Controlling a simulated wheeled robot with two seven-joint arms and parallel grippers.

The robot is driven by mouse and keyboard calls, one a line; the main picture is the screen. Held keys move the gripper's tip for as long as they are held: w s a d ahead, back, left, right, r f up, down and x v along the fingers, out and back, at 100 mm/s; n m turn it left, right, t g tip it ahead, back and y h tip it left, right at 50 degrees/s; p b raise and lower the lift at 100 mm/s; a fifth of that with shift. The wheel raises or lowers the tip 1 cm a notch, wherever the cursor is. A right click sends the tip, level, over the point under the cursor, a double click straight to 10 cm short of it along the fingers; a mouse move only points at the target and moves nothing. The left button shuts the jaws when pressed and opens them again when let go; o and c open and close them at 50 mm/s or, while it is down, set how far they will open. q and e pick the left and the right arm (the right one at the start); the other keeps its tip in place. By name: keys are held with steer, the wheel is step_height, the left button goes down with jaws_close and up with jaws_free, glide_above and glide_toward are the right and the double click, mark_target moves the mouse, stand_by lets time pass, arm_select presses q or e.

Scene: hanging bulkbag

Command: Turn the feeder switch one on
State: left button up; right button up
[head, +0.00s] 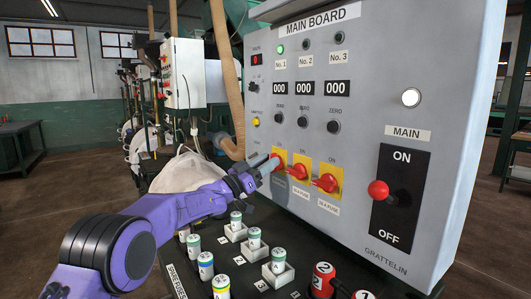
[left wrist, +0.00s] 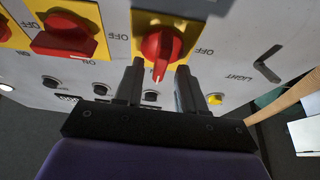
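Feeder switch one (head: 277,155) is a red knob on a yellow plate, leftmost in the row on the grey main board (head: 375,60). My left gripper (head: 268,166) is right at it and hides part of it in the head view. In the left wrist view the gripper (left wrist: 159,68) is open, one finger on each side of the red knob (left wrist: 160,44), with gaps showing. The knob's white mark points down in that view, the side where the neighbouring switch has its ON label. The No. 1 lamp (head: 280,49) is lit green. My right gripper is out of view.
Feeder switches two (head: 300,171) and three (head: 326,182) stand to the right, their lamps dark. A main lever (head: 378,190) with a red ball is further right. Several fuses in holders (head: 236,226) stand on the dark shelf below the board.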

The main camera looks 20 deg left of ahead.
arm_select(q)
steer(key=s+d+r+b, duration=0.2)
steer(key=s+d+r, duration=0.2)
steer(key=s+r, duration=0.7)
steer(key=shift+s+r, duration=0.3)
steer(key=shift+s, duration=0.95)
